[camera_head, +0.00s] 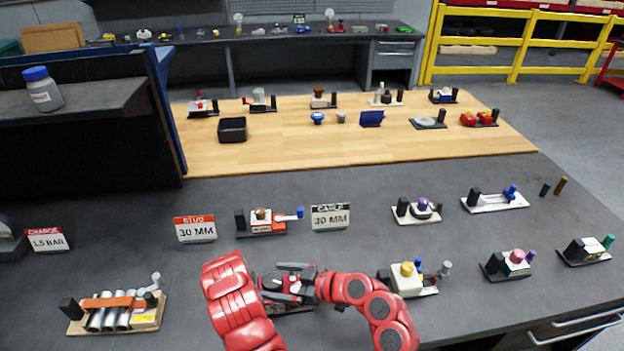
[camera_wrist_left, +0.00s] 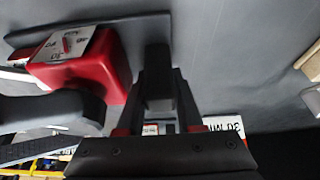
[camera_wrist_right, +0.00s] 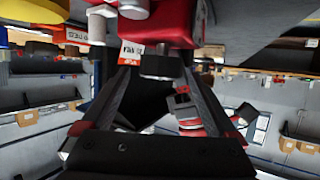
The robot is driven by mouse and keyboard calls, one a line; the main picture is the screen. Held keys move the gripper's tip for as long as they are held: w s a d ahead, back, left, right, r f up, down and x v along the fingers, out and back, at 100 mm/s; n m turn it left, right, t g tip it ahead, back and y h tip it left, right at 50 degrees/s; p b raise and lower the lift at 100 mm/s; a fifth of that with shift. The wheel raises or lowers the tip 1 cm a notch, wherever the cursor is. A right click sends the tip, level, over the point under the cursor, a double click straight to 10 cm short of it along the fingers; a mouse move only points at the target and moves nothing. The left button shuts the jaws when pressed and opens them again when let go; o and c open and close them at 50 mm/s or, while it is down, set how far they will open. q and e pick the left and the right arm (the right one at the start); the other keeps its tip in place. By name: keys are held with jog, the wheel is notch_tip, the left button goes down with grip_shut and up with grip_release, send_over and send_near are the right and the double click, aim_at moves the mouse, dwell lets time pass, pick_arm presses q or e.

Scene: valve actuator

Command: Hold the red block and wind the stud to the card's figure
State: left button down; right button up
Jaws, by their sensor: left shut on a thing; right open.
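The red block (camera_head: 277,284) sits low in the middle of the head view, largely hidden by my arms. In the left wrist view the red block (camera_wrist_left: 85,65) has a white scale plate with a red mark, whose reading is too small to tell. My left gripper (camera_wrist_left: 160,85) is shut on the black post (camera_wrist_left: 157,75) beside the block. My right gripper (camera_wrist_right: 160,80) is open close to the red block (camera_wrist_right: 170,20), with a dark piece (camera_wrist_right: 160,67) between its fingertips. A pale round part (camera_wrist_right: 133,8) shows beside the block. The stud card (camera_head: 195,228) reads 30 MM.
A cable card (camera_head: 330,216) reads 30 MM and a charge card (camera_head: 47,240) reads 1.5 BAR. A fixture with an orange lever (camera_head: 262,220) stands behind my arms. A cream block fixture (camera_head: 408,281) stands close to the right arm. An orange-banded fixture (camera_head: 115,310) is at left.

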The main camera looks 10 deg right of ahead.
jog(key=v, duration=1.2)
jog(key=w+d+r+m+t+h, duration=0.1)
jog(key=w+r+m+t+h, duration=0.1)
jog(key=w+m, duration=0.8)
jog(key=w+d+r+m+t+h, duration=0.1)
jog(key=w+m+t+h, duration=0.2)
jog(key=w+m, duration=0.7)
jog(key=shift+w+r+t+h, duration=0.3)
jog(key=shift+w+r+t, duration=0.1)
jog(key=shift+w, duration=6.05)
